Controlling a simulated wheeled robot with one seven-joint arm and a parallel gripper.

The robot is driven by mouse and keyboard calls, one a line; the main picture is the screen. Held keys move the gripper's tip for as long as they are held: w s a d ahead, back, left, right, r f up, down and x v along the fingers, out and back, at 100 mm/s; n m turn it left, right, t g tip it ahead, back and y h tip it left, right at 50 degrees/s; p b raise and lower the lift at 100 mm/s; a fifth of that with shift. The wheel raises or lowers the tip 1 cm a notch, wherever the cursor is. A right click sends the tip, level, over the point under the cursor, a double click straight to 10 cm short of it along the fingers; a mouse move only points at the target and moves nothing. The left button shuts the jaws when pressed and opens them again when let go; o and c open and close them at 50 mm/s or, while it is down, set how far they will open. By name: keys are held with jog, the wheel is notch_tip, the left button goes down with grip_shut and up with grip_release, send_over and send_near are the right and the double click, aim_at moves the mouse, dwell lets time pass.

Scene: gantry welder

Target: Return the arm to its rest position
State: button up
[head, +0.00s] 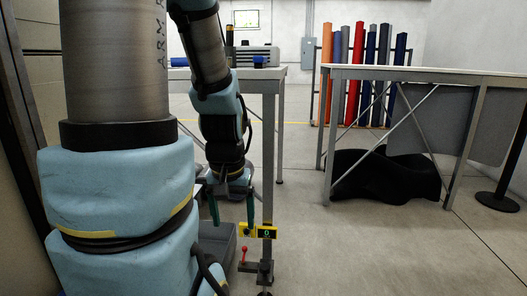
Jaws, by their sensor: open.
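My arm comes down from the top left of the head view, with its forearm hanging in front of the left table. My gripper (233,222) points down at the end of it, beside the table's leg. Its two greenish fingers are apart, and I see nothing held between them. A small yellow-and-black display (267,232) is on the post just right of the fingertips. A red-knobbed lever (244,253) stands below them. Whether the fingers touch the display, I cannot tell.
The left table (270,80) stands close behind my arm. A second table (430,72) stands right, with a black bundle (385,176) beneath it. Coloured cylinders (356,70) stand in a rack behind. A black post base (497,201) is far right. The front right floor is clear.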

notch_tip(320, 180, up, 34)
jog(key=p, duration=3.1)
jog(key=shift+f+p, duration=0.15)
jog(key=shift+p, duration=0.25)
jog(key=shift+w, duration=0.1)
